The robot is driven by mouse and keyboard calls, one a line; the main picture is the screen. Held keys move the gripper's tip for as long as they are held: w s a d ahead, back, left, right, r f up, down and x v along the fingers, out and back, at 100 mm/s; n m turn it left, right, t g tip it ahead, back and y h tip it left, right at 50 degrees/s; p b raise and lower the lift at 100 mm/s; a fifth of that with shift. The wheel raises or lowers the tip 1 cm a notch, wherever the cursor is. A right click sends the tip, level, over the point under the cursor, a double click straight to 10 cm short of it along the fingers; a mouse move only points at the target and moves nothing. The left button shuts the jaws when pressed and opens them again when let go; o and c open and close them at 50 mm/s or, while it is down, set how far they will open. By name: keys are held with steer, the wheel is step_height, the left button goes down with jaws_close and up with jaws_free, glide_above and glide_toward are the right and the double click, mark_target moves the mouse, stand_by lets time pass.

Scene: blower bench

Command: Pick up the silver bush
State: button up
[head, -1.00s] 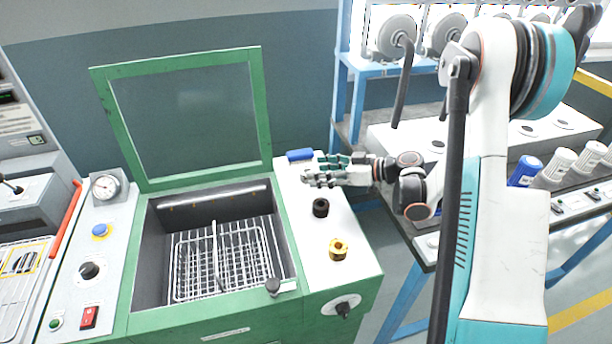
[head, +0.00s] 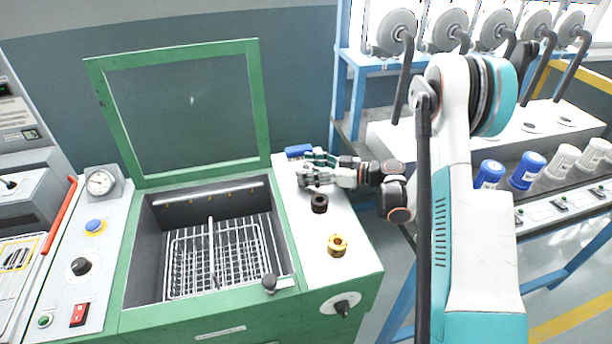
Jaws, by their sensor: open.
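My gripper (head: 307,168) is open at the back of the white top panel of the green machine, with its fingers pointing left and low over the panel. A black bush (head: 320,203) stands on the panel just in front of the gripper. A gold bush (head: 338,244) stands farther forward on the same panel.
A blue object (head: 298,151) lies behind the gripper. To the left is the machine's open basin with a wire basket (head: 225,262) and a raised green-framed lid (head: 185,110). A bench with blue and white bottles (head: 527,170) stands to the right.

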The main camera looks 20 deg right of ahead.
steer(key=shift+w+a, duration=0.25)
steer(key=shift+a, duration=0.2)
steer(key=c, duration=1.4)
steer(key=shift+o, duration=0.2)
steer(key=shift+r, duration=0.1)
